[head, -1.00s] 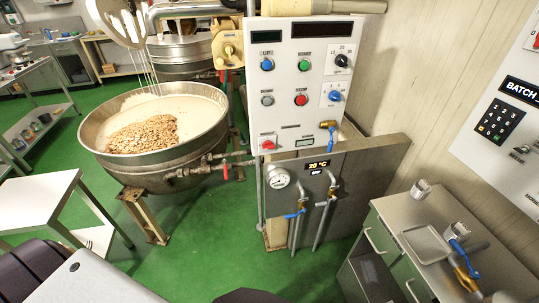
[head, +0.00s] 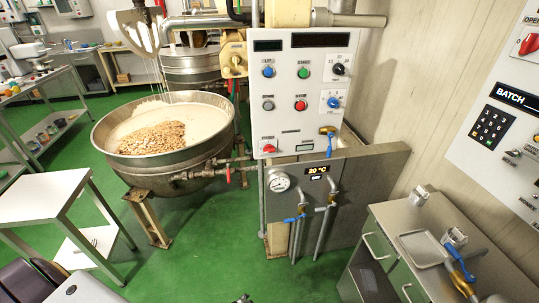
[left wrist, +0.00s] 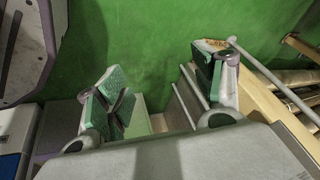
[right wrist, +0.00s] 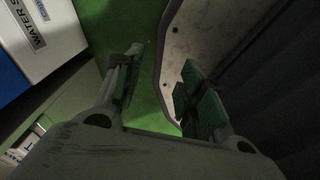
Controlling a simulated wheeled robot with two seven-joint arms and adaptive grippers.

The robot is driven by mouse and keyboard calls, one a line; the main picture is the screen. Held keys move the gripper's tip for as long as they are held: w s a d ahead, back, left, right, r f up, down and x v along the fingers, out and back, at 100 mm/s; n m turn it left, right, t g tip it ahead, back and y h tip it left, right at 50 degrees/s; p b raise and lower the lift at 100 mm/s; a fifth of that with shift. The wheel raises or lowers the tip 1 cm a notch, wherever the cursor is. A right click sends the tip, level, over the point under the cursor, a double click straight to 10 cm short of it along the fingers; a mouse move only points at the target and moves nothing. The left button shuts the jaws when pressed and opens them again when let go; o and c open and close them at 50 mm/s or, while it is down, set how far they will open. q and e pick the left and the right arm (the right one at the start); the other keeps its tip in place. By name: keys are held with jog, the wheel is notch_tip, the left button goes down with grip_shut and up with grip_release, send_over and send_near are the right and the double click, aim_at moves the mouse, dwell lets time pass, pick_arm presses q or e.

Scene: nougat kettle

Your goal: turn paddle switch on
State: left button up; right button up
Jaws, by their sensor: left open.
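The white control panel (head: 304,95) stands upright in the middle of the head view. It carries a blue rotary knob (head: 334,102) at right, a black dial (head: 338,69) above it and a red switch (head: 268,146) at lower left. The labels are too small to tell which one is the paddle switch, or its setting. My left gripper (left wrist: 160,82) is open and empty in the left wrist view, over the green floor. My right gripper (right wrist: 163,82) is open and empty in the right wrist view. Both are apart from the panel.
A large kettle (head: 190,157) with nuts in a pale mass stands left of the panel. A white table (head: 40,193) is at left. A steel cabinet (head: 395,225) with a tray stands at lower right. Pipes and valves (head: 303,207) stick out below the panel. Green floor is clear before it.

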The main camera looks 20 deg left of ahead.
pick_arm(q)
jog(key=w+d+r+m+t+y+b, duration=0.1)
jog(key=w+r+m+t, duration=0.15)
jog(key=w+r, duration=0.6)
jog(key=w+d+r+m+t, duration=0.15)
jog(key=w+r+m, duration=0.25)
jog(key=w+r, duration=0.5)
jog(key=w+d+r+m+t+y+b, duration=0.15)
jog(key=w+r+m, duration=0.25)
jog(key=w+r, duration=0.5)
jog(key=w+a+r+m+t+y, duration=0.1)
jog(key=r+m, duration=0.3)
jog(key=r, duration=0.6)
jog(key=w+a+r+m+t+y, duration=0.1)
jog(key=r+m+y, duration=0.3)
jog(key=r, duration=0.6)
jog(key=w+a+r+m+t+y, duration=0.1)
jog(key=r+m, duration=0.4)
jog(key=r, duration=0.5)
jog(key=shift+w+a+t+y, duration=0.35)
jog(key=shift+a+t+y, duration=0.3)
jog(key=shift+t, duration=0.1)
jog(key=shift+w, duration=0.1)
